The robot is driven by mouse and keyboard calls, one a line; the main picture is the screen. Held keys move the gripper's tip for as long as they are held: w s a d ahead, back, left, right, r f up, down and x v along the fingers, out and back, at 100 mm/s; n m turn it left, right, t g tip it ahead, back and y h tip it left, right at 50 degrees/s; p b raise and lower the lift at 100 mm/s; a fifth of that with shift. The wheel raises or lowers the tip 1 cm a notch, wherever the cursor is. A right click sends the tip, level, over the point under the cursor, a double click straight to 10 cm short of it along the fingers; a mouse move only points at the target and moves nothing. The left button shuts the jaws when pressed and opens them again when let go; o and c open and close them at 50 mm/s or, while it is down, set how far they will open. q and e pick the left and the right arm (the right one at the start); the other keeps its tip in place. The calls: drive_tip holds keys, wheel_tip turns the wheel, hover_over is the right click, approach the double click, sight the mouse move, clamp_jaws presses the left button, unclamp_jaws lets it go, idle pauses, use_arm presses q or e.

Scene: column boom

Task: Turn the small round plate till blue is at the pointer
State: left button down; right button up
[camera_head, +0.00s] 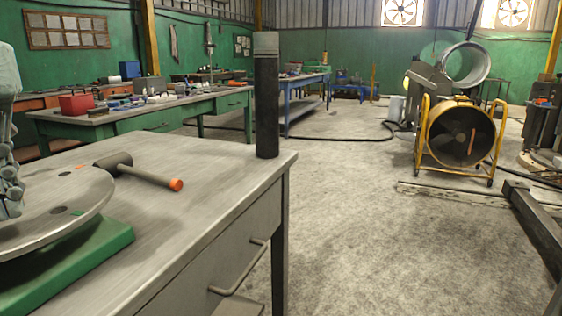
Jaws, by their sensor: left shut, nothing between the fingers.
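A grey round plate (82,193) sits tilted-looking on a green base (85,258) at the left of the workbench, cut off by the left edge. A small green mark (78,213) and dark round spots show on its top. I see no blue mark and no clear pointer; much of the plate is out of view. My left gripper (12,203) is at the left edge, partly cut off, shut and empty, with its fingers low over the plate. I cannot tell whether they touch it. My right gripper is not in view.
A mallet (148,177) with an orange handle end lies on the workbench (215,175) behind the plate. A dark upright cylinder (267,105) stands at the bench's far corner. The bench top between is clear. A yellow-framed fan (460,135) stands on the floor beyond.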

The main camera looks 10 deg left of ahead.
use_arm(q)
drive_tip(key=shift+s+a, duration=0.25)
drive_tip(key=shift+s, duration=0.1)
drive_tip(key=shift+s+a+b, duration=0.35)
drive_tip(key=shift+s+a, duration=0.2)
drive_tip(key=shift+s, duration=0.15)
drive_tip(key=shift+w+d, duration=0.2)
drive_tip(key=shift+w+d+p, duration=0.15)
drive_tip(key=shift+w+p, duration=0.05)
drive_tip(key=shift+p, duration=0.1)
wheel_tip(320, 180, up, 9)
drive_tip(key=p, duration=0.7)
